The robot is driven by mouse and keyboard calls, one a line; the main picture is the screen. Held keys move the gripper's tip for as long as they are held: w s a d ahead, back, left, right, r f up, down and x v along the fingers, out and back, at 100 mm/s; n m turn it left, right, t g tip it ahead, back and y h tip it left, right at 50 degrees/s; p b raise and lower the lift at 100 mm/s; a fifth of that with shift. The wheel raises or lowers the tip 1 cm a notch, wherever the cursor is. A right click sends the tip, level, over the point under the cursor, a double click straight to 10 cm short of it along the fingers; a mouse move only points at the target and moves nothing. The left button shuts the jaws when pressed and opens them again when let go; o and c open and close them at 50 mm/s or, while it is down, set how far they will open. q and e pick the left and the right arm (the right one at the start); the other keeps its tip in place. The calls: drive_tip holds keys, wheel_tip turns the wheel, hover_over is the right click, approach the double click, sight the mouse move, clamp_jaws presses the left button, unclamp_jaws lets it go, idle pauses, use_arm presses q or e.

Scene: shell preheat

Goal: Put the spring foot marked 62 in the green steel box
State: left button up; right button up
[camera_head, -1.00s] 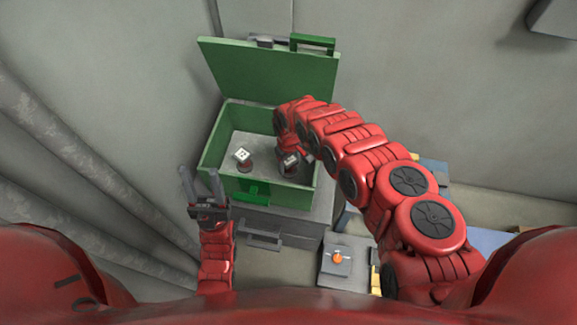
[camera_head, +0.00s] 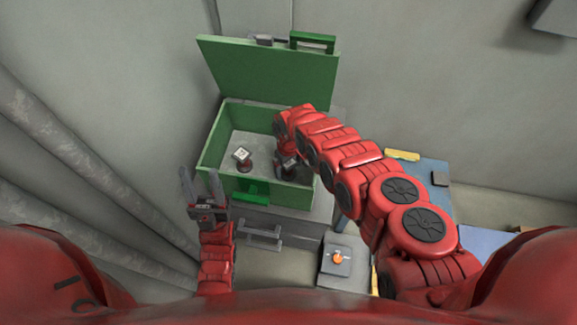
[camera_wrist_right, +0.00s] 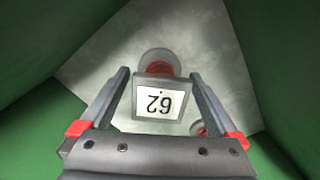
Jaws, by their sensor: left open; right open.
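The spring foot marked 62 (camera_wrist_right: 158,103) is inside the green steel box (camera_head: 212,140), its plate label reading upside down in the right wrist view. My right gripper (camera_wrist_right: 158,85) is open, with its fingers on either side of the foot and gaps showing beside the plate. In the head view my right gripper (camera_head: 287,162) is low inside the box, and the foot there is hard to make out. A second spring foot (camera_head: 243,156) with a white label stands on the box floor to the left. My left gripper (camera_head: 204,188) is open and empty, outside the box.
The box's green lid (camera_head: 268,70) stands open at the back. A grey unit with an orange knob (camera_head: 338,257) is at the lower right. A blue table (camera_head: 435,200) lies beyond my right arm. Grey pipes (camera_head: 60,150) run along the left.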

drive_tip(key=shift+r, duration=0.3)
wheel_tip(320, 180, up, 12)
drive_tip(key=shift+f+p, duration=0.1)
drive_tip(key=shift+p, duration=0.55)
